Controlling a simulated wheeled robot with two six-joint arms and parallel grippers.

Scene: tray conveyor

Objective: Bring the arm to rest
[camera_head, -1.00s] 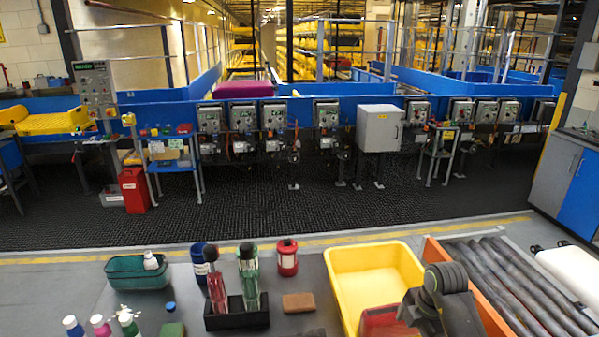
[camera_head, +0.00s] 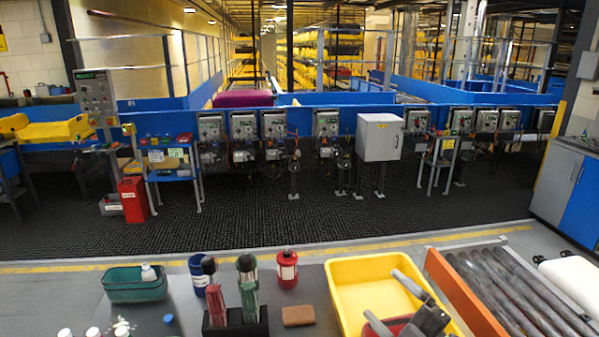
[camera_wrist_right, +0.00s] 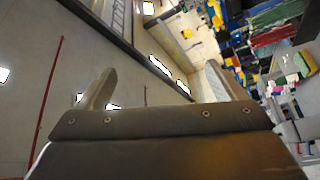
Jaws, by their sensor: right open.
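My right gripper (camera_head: 394,303) shows at the bottom of the head view, over the yellow bin (camera_head: 347,268). Its two grey fingers are spread apart with nothing between them. In the right wrist view its fingers (camera_wrist_right: 158,88) are also wide apart and empty. That view is turned on its side and looks out toward the ceiling and the room. A red object (camera_head: 388,327) lies in the yellow bin, partly hidden by the gripper. My left gripper is not in view.
A roller conveyor (camera_head: 505,285) with an orange side rail (camera_head: 462,292) lies right of the bin. Left of it stand a black holder (camera_head: 236,330) with bottles, a red canister (camera_head: 286,268), a brown block (camera_head: 298,315) and a green tub (camera_head: 133,290).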

